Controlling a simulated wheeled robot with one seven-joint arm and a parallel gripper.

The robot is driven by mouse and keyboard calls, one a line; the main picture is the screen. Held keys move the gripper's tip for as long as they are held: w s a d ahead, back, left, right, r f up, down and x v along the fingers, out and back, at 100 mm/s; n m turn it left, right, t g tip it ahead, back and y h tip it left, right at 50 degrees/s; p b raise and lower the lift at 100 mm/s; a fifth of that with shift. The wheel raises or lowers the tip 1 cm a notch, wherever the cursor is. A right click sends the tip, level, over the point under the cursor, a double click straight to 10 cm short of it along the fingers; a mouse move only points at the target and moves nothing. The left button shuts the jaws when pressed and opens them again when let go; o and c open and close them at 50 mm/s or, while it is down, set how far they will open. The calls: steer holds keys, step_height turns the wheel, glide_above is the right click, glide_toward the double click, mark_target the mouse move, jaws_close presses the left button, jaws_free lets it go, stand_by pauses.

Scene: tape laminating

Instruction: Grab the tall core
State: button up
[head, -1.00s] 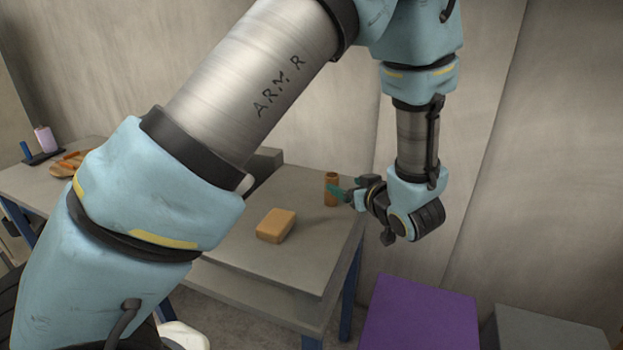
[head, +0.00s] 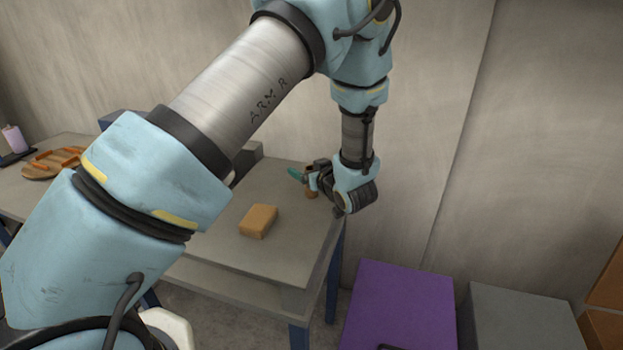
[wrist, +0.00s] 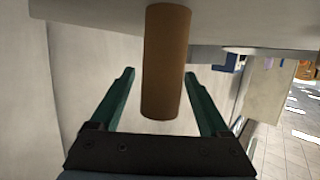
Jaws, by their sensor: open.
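The tall core is a brown cylinder (wrist: 167,55) standing on the grey table. In the wrist view it appears upside down, with its free end between my two green fingers. A gap shows on each side of it, and neither finger visibly touches it. In the head view my wrist hides most of the core (head: 311,193), and only a small brown part shows below the gripper. My gripper (wrist: 162,73) is open and holds nothing. In the head view the gripper (head: 298,175) is at the core, near the table's back right part.
An orange-tan block (head: 258,220) lies on the grey table (head: 215,248) in front of the core. A round wooden board with orange pieces (head: 55,162) is at the far left. A purple box (head: 400,310) and a grey box (head: 520,320) stand right of the table.

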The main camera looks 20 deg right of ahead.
steer(key=shift+c, duration=0.4)
jaws_close()
